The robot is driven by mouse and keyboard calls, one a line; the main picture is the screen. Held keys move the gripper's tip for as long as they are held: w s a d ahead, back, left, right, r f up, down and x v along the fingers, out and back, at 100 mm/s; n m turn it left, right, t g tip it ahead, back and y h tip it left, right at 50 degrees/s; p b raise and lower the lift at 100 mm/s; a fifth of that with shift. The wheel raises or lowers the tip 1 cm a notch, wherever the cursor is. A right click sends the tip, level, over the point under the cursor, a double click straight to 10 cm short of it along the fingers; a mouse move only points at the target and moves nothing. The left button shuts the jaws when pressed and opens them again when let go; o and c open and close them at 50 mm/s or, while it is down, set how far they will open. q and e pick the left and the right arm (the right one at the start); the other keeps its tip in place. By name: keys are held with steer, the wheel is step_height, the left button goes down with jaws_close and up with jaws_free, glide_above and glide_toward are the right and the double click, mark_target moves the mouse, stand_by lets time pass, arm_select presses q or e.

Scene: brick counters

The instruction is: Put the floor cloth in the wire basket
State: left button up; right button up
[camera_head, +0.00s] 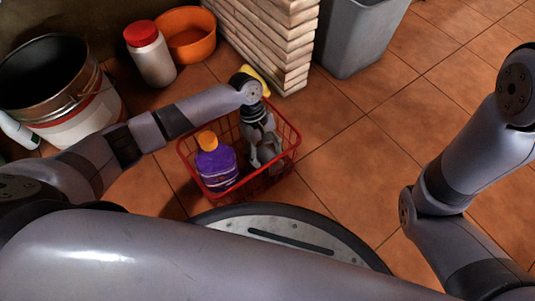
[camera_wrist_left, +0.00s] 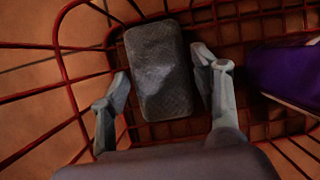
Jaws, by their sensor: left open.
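The red wire basket (camera_head: 187,152) stands on the tiled floor in the head view, and its red wires also show in the left wrist view (camera_wrist_left: 64,65). My left gripper (camera_head: 264,155) points down into the basket. In the left wrist view my left gripper (camera_wrist_left: 164,78) is open, with one finger on each side of a grey, folded-looking textured block, which seems to be the floor cloth (camera_wrist_left: 158,75). The cloth lies inside the basket, apart from the fingers. In the head view the gripper largely hides it. My right gripper is out of view; only its arm shows.
A purple bottle (camera_head: 215,168) with an orange cap shares the basket, left of the gripper. A yellow thing (camera_head: 257,76) shows behind my left wrist. A white jar (camera_head: 150,55), orange bowl (camera_head: 190,37), bucket (camera_head: 85,120), brick counter (camera_head: 285,45) and grey bin (camera_head: 355,35) stand around. Right floor is clear.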

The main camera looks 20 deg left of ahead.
arm_select(q)
steer(key=p+v, duration=0.7)
steer(key=v, duration=0.4)
steer(key=shift+r+p, duration=0.25)
steer(key=shift+p, duration=0.05)
steer(key=shift+w, duration=0.1)
